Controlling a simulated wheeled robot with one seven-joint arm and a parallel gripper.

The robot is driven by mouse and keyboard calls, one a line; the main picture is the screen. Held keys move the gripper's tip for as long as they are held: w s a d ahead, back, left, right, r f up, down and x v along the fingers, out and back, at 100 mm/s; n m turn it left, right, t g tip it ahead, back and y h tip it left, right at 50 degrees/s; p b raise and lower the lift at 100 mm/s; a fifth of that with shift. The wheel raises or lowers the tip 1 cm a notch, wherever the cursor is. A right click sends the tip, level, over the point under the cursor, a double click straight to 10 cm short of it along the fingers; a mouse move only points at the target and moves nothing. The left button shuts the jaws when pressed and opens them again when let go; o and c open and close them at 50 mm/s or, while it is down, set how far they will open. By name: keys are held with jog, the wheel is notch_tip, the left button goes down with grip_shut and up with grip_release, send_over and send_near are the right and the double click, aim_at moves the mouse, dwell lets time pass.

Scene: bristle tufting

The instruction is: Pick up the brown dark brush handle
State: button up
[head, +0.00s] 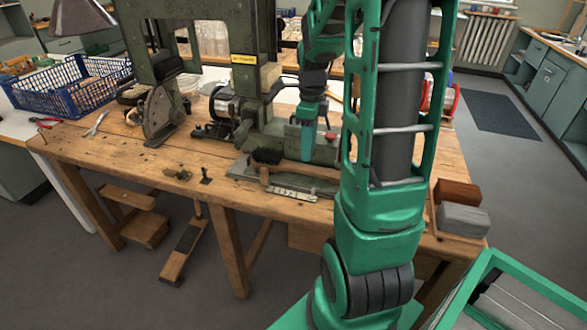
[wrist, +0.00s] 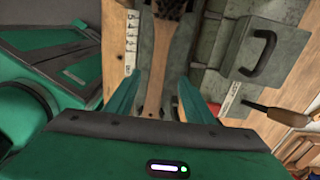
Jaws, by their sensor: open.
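The brown brush handle (wrist: 161,62) with dark bristles (wrist: 172,8) lies on the machine's grey base, bristles at the top of the wrist view. In the head view the handle (head: 303,173) runs left to right, with the dark bristles (head: 267,157) at its left end. My gripper (wrist: 160,103) is open, and its two green fingers appear on either side of the lower handle, apart from it. In the head view my gripper (head: 308,146) is over the handle; the height gap is hard to judge. My arm hides the handle's right end.
A white scale strip (head: 293,193) lies along the handle's near side. A grey metal block with a black grip (wrist: 258,55) and a dark-handled tool (wrist: 274,112) are at the right. The green tufting machine (head: 240,62) rises behind.

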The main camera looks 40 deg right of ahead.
aim_at(307, 168)
jog(key=shift+a+f, duration=0.15)
jog(key=shift+f, duration=3.2)
jog(key=c, duration=1.2)
jog(key=shift+o, duration=0.2)
